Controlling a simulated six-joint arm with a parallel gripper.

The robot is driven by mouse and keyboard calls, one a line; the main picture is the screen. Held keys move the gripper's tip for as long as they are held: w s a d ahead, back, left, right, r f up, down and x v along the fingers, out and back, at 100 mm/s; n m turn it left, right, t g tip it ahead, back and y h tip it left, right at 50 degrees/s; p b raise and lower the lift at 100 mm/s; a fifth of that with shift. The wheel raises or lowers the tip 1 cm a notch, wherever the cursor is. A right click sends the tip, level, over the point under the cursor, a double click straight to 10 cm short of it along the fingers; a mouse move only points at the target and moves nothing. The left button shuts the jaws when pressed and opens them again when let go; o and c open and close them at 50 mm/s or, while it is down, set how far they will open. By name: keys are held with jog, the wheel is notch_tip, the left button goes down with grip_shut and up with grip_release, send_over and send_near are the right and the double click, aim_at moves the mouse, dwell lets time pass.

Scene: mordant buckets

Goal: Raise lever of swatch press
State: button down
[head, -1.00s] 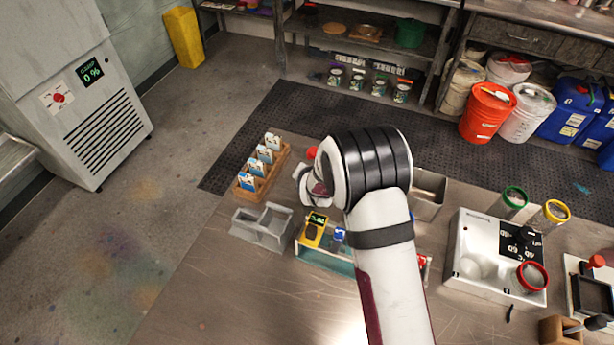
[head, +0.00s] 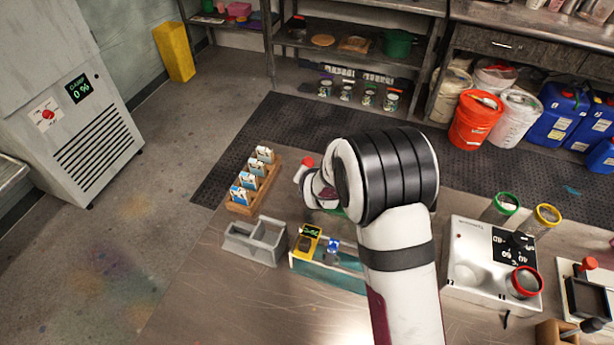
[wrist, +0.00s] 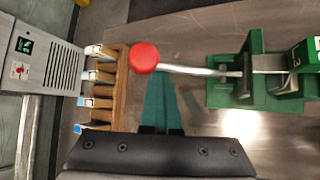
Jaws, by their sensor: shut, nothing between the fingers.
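The green swatch press (wrist: 262,88) is at the right of the wrist view. Its metal lever (wrist: 195,70) reaches left from it and ends in a round red knob (wrist: 144,58). The knob also shows in the head view (head: 307,162), left of my wrist, while my arm hides most of the press. My gripper (wrist: 160,82) shows in the wrist view as teal fingers, shut and empty. Its fingertips appear just below the knob in the picture. I cannot tell whether they touch it. The head view hides the fingers behind my wrist.
A wooden rack of cards (head: 253,185) stands left of the knob. A grey divided tray (head: 256,241), a yellow meter (head: 306,241) and a teal tray (head: 327,270) lie nearer. A white device (head: 466,272) with coloured-rimmed jars is at right. The front left tabletop is bare.

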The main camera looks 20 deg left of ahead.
jog(key=shift+w+r, duration=0.35)
jog(key=shift+r, duration=0.05)
jog(key=shift+f, duration=0.2)
jog(key=s+f, duration=0.1)
jog(key=s+a+f, duration=0.1)
jog(key=shift+a+f, duration=0.3)
jog(key=d+v, duration=0.1)
jog(key=v, duration=0.7)
jog(key=x, duration=0.3)
jog(key=a+x, duration=0.1)
jog(key=x, duration=0.3)
jog(key=a+x, duration=0.1)
jog(key=x, duration=0.2)
jog(key=shift+s, duration=0.15)
jog(key=shift+w+d+r, duration=0.1)
jog(key=shift+d+r, duration=0.2)
jog(key=shift+r, duration=0.3)
jog(key=shift+w+d+r, duration=0.1)
jog(key=shift+d+r, duration=0.2)
jog(key=shift+r, duration=0.3)
jog(key=shift+d+r, duration=0.3)
jog(key=shift+r, duration=0.15)
